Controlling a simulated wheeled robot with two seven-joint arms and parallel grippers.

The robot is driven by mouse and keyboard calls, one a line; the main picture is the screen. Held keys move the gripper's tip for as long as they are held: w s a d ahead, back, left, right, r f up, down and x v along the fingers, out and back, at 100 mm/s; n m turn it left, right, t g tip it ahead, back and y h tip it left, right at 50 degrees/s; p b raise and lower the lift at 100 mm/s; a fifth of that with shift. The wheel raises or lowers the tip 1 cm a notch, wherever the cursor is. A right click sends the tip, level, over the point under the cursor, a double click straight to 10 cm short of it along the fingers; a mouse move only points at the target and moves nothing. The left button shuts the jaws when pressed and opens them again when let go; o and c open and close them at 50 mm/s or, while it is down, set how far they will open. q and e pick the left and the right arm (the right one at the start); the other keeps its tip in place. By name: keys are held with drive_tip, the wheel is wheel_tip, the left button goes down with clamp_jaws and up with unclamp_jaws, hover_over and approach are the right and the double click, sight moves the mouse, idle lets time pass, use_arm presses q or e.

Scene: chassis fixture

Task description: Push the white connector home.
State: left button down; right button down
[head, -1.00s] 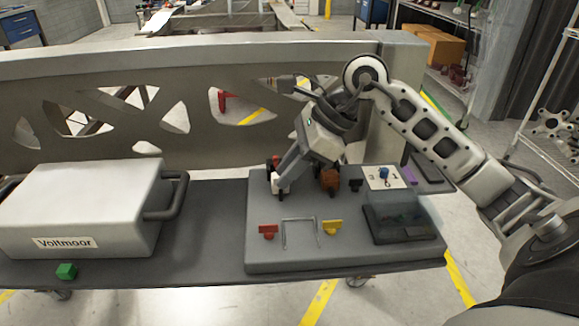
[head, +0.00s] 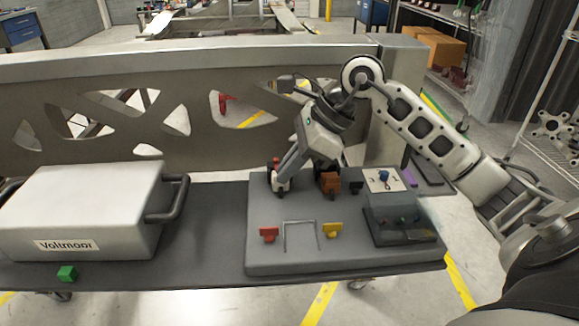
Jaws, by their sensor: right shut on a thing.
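The white connector (head: 282,184) is at the back left of the grey fixture board (head: 285,258), low against the board beside a red part (head: 274,163). My right gripper (head: 277,186) reaches down from the upper right and is shut on the white connector; its fingers hide part of it. I cannot tell how deep the connector sits. My left gripper is not in view.
An orange-brown block (head: 330,183) stands right of the gripper. A red connector (head: 268,234), a yellow connector (head: 332,230) and a dark clear-lidded box (head: 398,222) are on the board. A white Voltmoor case (head: 85,205) and green block (head: 67,273) are left.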

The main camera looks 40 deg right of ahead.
drive_tip(key=c, duration=1.5)
unclamp_jaws()
drive_tip(key=shift+f, duration=0.15)
drive_tip(key=shift+w+d+r+p, duration=0.1)
drive_tip(key=shift+w+r+p, duration=0.1)
drive_tip(key=shift+r+p, duration=0.55)
drive_tip(key=shift+s+r+p, duration=0.1)
drive_tip(key=shift+r+p, duration=1.25)
drive_tip(key=shift+r, duration=1.05)
drive_tip(key=shift+f, duration=0.1)
